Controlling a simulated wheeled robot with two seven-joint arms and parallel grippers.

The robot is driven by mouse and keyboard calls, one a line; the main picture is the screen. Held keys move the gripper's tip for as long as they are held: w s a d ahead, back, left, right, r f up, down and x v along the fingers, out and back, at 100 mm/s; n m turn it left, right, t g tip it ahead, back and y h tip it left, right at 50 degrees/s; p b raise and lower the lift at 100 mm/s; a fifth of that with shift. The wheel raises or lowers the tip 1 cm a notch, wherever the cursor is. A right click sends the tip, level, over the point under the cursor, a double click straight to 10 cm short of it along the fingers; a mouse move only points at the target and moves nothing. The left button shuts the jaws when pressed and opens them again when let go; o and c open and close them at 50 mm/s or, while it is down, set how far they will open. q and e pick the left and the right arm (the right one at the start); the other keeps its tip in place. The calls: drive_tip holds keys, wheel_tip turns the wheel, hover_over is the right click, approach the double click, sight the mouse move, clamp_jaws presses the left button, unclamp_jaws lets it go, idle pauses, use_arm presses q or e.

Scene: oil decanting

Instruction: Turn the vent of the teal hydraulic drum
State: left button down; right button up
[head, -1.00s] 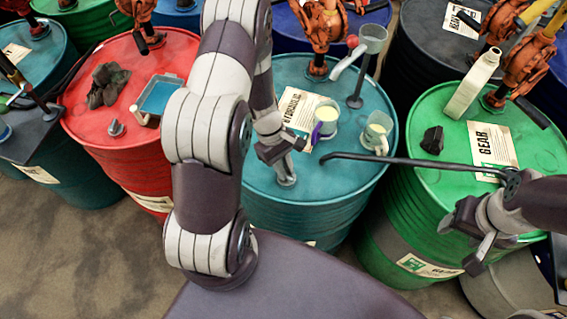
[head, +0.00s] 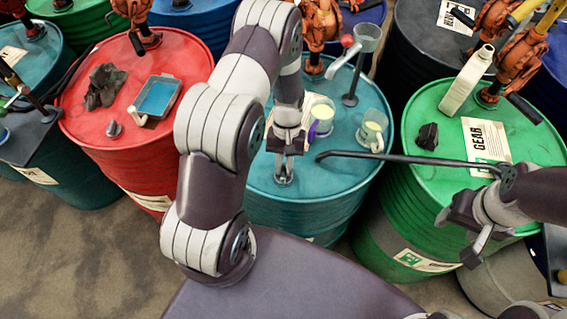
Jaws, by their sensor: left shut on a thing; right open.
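The teal hydraulic drum (head: 325,180) stands in the middle of the head view. Its small metal vent (head: 284,178) is on the lid's near left side. My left gripper (head: 285,158) points down at the vent from above, shut on it; the fingers partly hide it. A paper label (head: 308,106) lies on the lid, partly behind my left arm. My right gripper (head: 466,232) is open and empty, in front of the green drum.
On the teal lid stand a purple-handled cup (head: 321,118), a pale-handled cup (head: 373,131) and a metal funnel on a stand (head: 366,40). A dark bent bar (head: 400,160) reaches across from the green drum (head: 395,210). A red drum (head: 85,125) stands left.

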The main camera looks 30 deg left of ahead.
use_arm(q)
drive_tip(key=shift+w+r+m, duration=0.1)
drive_tip(key=shift+w+m, duration=0.05)
drive_tip(key=shift+m, duration=0.45)
drive_tip(key=shift+y, duration=0.3)
drive_tip(key=c, duration=1.1)
unclamp_jaws()
drive_tip(key=p+v, duration=0.2)
drive_tip(key=v, duration=1)
drive_tip(key=shift+r, duration=0.3)
